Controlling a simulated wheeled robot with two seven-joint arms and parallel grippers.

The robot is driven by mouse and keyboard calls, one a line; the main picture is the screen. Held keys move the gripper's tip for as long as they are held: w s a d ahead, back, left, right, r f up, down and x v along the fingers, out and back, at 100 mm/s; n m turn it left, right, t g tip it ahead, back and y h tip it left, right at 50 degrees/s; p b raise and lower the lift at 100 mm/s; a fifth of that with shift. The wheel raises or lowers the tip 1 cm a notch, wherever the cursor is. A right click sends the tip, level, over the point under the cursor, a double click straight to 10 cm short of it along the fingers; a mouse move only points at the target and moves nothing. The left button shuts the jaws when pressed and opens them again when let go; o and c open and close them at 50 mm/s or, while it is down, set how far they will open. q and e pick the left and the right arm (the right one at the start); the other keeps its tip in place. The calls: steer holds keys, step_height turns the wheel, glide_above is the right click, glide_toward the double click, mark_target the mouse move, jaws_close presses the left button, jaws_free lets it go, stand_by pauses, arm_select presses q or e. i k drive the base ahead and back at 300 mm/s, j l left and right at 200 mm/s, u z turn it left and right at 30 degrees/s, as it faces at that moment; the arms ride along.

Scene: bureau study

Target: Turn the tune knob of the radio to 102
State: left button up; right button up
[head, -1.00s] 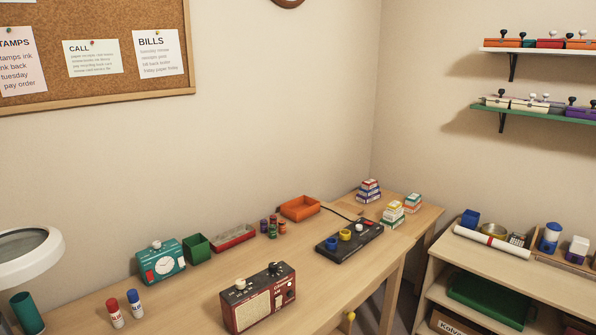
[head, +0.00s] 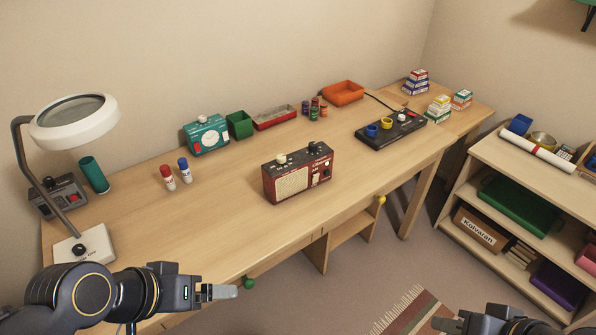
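The dark red radio (head: 297,172) stands upright on the wooden desk (head: 215,220), its pale speaker grille on the left of its front. A white knob (head: 281,159) and a dark knob (head: 313,146) sit on its top, and small controls (head: 326,173) show at the right of its front. I cannot read the labels or the dial setting. My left gripper (head: 222,292) is over the desk's front edge, well short of the radio, with its fingers seen side-on. My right gripper (head: 443,324) is at the bottom edge, partly cut off. Both are apart from the radio.
A teal scale-like box (head: 207,134), red and blue bottles (head: 176,173) and a magnifier lamp (head: 75,122) stand left of the radio. A black panel (head: 390,130) lies to its right. The desk in front of the radio is clear. A shelf (head: 520,165) stands at right.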

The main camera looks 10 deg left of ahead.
mark_target(281, 158)
steer(key=i+j+u, duration=0.1)
steer(key=u, duration=0.35)
steer(key=i+j+u, duration=0.1)
steer(key=u, duration=0.35)
steer(key=i+u, duration=0.15)
steer(key=u, duration=0.3)
